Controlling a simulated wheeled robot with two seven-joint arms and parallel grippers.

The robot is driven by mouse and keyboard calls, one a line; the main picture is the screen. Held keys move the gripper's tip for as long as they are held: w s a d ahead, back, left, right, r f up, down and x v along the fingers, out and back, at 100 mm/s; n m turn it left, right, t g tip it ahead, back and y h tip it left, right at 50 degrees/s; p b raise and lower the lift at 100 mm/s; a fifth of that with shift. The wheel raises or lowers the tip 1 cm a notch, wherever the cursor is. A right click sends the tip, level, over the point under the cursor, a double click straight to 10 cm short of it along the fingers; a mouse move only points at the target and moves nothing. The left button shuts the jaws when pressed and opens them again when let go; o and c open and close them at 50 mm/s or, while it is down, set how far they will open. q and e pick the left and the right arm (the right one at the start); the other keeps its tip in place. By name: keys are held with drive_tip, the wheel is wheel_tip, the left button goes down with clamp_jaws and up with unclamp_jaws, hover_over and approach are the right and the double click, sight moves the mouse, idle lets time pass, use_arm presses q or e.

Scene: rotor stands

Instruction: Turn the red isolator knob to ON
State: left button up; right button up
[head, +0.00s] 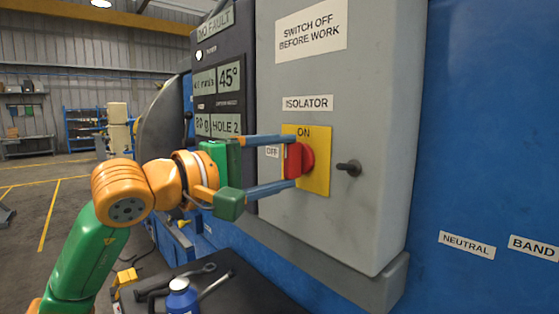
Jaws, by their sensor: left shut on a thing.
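The red isolator knob (294,160) sits on a yellow plate (320,172) on the grey cabinet. The plate reads ON at its top, and an OFF label (272,152) is at its left. My left gripper (291,161) reaches in from the left, with one blue finger along the knob's upper side and the other along its lower side. It is shut on the knob. The knob's block looks tall and upright from here, but I cannot tell exactly which mark it points to. My right gripper is not in view.
A dark handle (348,168) sticks out of the cabinet (375,80) just right of the plate. A display panel (218,85) is at the left, reading 45° and HOLE 2. Below, a dark bench top (235,290) holds a blue bottle (182,296) and tools.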

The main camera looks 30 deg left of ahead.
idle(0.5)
use_arm(q)
drive_tip(key=o, duration=1.3)
drive_tip(key=shift+w, duration=0.1)
drive_tip(key=shift+s+a+f+b, duration=0.15)
drive_tip(key=shift+s+b, duration=0.15)
drive_tip(key=shift+s, duration=0.05)
drive_tip(key=b+v, duration=0.2)
drive_tip(key=v, duration=0.4)
drive_tip(key=shift+s, duration=0.15)
